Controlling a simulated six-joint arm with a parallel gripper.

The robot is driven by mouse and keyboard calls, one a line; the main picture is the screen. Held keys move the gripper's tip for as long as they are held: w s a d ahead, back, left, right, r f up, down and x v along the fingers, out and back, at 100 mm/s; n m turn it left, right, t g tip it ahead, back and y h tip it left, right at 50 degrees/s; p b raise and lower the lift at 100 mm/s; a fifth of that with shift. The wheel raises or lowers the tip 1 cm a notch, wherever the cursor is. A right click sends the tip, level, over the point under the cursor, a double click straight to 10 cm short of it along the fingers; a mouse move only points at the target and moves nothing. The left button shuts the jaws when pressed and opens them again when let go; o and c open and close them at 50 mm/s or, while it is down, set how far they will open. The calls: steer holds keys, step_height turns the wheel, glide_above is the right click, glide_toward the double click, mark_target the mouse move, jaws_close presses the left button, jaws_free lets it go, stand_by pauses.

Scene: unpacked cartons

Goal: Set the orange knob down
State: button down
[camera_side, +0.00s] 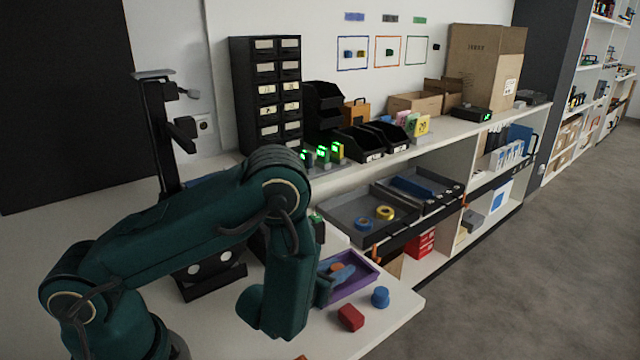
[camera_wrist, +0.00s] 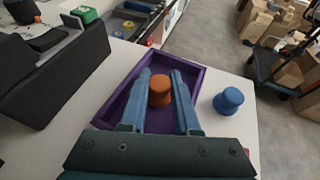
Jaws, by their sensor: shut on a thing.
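My gripper (camera_wrist: 161,76) has two blue fingers, shut on the orange knob (camera_wrist: 160,93), which sits between them near their tips. In the side view the fingers of my gripper (camera_side: 345,270) are over the purple tray (camera_side: 357,290), and the orange knob (camera_side: 337,267) shows only in part. The wrist view shows the knob within the walls of the purple tray (camera_wrist: 194,69). I cannot tell whether the knob touches the tray's floor.
A blue knob (camera_side: 380,297) stands on the white table right of the tray, also in the wrist view (camera_wrist: 228,101). A red block (camera_side: 350,317) lies near the table's front edge. A dark grey box (camera_wrist: 50,75) stands left of the tray.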

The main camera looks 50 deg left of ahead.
steer(key=shift+f, duration=0.2)
steer(key=c, duration=0.6)
jaws_free()
steer(key=shift+c, duration=0.2)
steer(key=shift+r, duration=0.2)
steer(key=shift+s+d+r, duration=0.1)
steer(key=shift+s, duration=0.15)
steer(key=shift+v, duration=3.45)
